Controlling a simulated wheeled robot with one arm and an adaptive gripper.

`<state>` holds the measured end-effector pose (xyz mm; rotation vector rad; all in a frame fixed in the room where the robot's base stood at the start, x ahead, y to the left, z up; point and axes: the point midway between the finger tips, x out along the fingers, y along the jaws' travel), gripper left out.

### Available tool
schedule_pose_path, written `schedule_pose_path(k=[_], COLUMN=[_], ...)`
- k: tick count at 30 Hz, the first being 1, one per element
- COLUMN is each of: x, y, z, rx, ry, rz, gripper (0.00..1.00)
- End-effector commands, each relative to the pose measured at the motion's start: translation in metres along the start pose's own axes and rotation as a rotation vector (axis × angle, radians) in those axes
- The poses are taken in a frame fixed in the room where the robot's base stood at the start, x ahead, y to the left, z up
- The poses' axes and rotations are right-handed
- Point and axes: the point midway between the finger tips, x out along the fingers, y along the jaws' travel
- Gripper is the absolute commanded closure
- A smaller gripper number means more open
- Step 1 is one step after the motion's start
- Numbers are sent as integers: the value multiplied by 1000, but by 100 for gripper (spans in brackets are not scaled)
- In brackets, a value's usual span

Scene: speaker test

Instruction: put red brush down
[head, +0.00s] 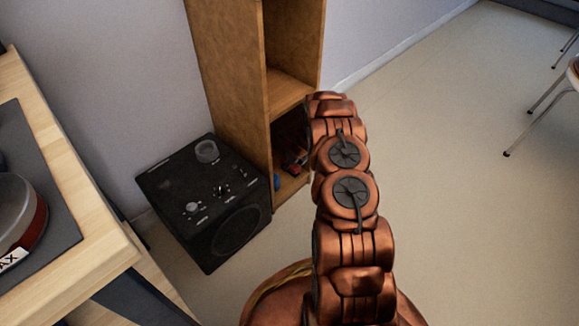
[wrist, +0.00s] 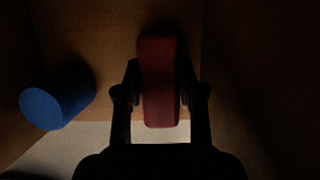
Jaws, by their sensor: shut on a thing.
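The red brush (wrist: 158,85) shows in the wrist view as a dark red block between the two fingers of my gripper (wrist: 160,90), which is shut on it. In the head view, a small red piece, likely the brush (head: 292,165), shows low inside the wooden shelf (head: 226,75), partly hidden by my arm. My gripper is inside the lower compartment of the shelf. The wrist view is dark, and I cannot tell whether the brush touches the shelf board (wrist: 105,30).
A blue cylinder (wrist: 58,98) is left of the brush, inside the compartment; a bit of blue (head: 276,182) shows in the head view. A black speaker (head: 205,200) stands left of the shelf. A wooden table (head: 75,190) is at the left.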

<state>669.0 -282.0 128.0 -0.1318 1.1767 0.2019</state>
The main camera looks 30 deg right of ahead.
Motion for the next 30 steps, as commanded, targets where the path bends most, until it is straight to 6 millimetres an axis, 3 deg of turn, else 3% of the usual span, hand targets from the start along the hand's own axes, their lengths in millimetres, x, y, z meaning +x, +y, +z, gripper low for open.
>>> schedule_pose_path(k=[11, 12, 14, 26, 30], x=[2, 2, 2, 0, -19], y=[0, 0, 0, -1, -1], z=[0, 0, 0, 1, 4], rx=[-2, -2, -2, -1, -2], ry=[-2, -2, -2, -2, -4], rz=[-1, -1, -1, -3, -4], gripper=[94, 57, 51, 51, 51])
